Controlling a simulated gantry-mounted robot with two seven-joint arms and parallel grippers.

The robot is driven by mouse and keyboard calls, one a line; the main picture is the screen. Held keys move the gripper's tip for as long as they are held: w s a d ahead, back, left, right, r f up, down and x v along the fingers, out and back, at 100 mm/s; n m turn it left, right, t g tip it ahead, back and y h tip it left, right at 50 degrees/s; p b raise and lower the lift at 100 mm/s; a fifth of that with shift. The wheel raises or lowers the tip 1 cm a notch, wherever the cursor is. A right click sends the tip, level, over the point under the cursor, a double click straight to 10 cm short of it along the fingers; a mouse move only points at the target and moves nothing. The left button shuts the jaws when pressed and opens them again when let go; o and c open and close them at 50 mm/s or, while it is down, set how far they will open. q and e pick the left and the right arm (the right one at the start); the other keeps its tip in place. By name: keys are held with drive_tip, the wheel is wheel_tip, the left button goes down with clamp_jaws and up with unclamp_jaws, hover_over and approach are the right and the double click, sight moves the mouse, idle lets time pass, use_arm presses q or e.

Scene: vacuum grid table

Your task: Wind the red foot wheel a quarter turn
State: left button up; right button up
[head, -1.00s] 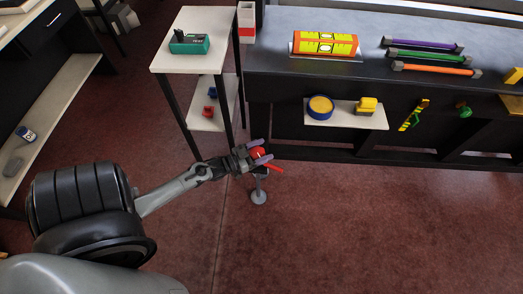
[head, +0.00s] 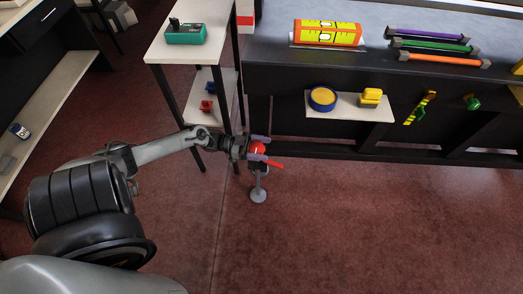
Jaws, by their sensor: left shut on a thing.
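The red foot wheel (head: 257,148) sits near the front left corner of the dark table, above a grey foot (head: 258,195) that stands on the floor. A red handle or pointer (head: 275,164) sticks out from it to the right. My left gripper (head: 260,148) comes in from the left and is shut on the red wheel, one finger on the far side and one on the near side. The fingers hide part of the wheel. My right gripper is not in view.
The dark table (head: 285,85) bears a yellow and orange spirit level (head: 327,34) and several coloured bars. A small shelf (head: 350,113) juts from its front with a blue round tin (head: 322,98). A white side stand (head: 168,54) is close behind my left arm. The floor at right is clear.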

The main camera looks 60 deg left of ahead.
use_arm(q)
drive_tip(key=m+g+h+b, duration=0.2)
drive_tip(key=g+b, duration=0.1)
drive_tip(key=shift+s+f+m+h, duration=0.1)
drive_tip(key=shift+f+m+h, duration=0.1)
drive_tip(key=shift+m+h, duration=0.15)
drive_tip(key=shift+s+d+r+m+g+h+b, duration=0.15)
drive_tip(key=shift+m+g+h+b, duration=0.3)
drive_tip(key=shift+b, duration=0.35)
drive_tip(key=o, duration=0.9)
drive_tip(key=shift+o, duration=0.2)
drive_tip(key=shift+s+a+r, duration=0.1)
drive_tip(key=shift+s+a, duration=0.15)
drive_tip(key=shift+a, duration=0.2)
drive_tip(key=p+v, duration=0.1)
drive_tip(key=v, duration=0.8)
drive_tip(key=shift+s+a, duration=0.2)
drive_tip(key=shift+a, duration=0.1)
